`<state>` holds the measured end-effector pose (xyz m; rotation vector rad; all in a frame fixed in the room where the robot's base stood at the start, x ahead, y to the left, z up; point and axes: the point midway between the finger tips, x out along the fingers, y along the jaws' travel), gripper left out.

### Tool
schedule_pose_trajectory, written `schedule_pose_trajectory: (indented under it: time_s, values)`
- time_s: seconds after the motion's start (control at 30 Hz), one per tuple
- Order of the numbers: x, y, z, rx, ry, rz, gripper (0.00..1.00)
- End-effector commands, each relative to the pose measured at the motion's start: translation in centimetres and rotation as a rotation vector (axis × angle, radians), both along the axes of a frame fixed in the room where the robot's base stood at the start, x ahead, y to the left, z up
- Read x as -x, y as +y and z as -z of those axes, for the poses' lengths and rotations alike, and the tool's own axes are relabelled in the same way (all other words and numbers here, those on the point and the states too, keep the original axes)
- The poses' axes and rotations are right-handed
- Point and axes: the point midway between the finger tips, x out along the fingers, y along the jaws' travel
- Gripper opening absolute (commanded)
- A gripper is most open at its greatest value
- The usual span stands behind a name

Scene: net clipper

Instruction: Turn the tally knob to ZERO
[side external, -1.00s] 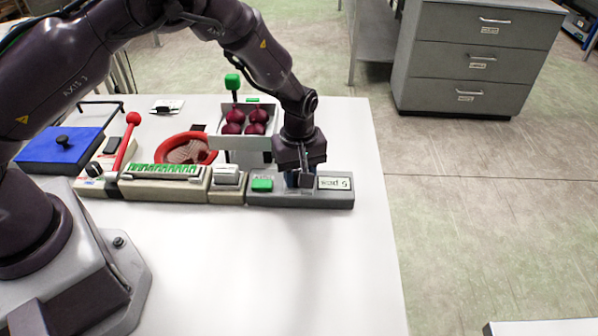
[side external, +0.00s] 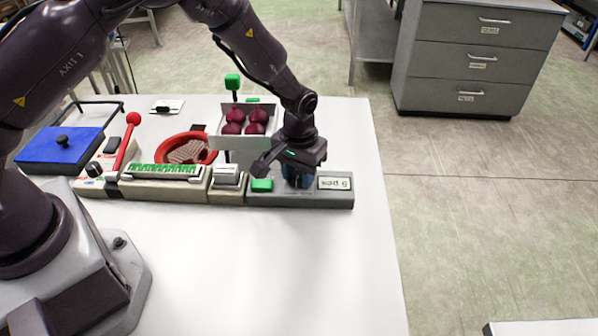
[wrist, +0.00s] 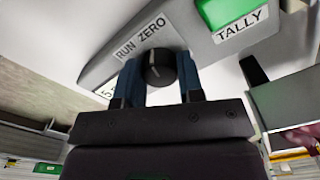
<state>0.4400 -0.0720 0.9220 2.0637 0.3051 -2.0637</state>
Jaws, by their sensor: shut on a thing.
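The tally knob (wrist: 158,68) is a round black dial with a pale pointer line. In the wrist view it sits below a label reading RUN and ZERO (wrist: 140,40). Its line runs obliquely, and I cannot tell exactly which word it points to. My gripper (wrist: 160,80) has its two blue fingers shut on the knob, one on each side. In the side view my gripper (side external: 298,182) is down on the grey tally box (side external: 330,203) and hides the knob. A green TALLY button (wrist: 228,8) is on the same box; it also shows in the side view (side external: 262,185).
A small display (side external: 335,183) is at the box's right end. A tray of dark red balls (side external: 243,142) stands behind. A red ring (side external: 211,157), a beige unit with a green strip (side external: 165,185), a red-knobbed lever (side external: 127,142) and a blue lid (side external: 58,150) lie left. The front table is clear.

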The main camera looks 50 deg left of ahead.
Motion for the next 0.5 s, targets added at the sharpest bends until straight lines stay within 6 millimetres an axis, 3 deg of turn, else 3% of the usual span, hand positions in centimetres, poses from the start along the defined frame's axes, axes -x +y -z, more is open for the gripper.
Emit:
schedule_pose_trajectory:
  time_s: [0.5]
  values:
    - [-0.03, 0.03, -0.06, 0.0, 0.0, 0.308, 0.11]
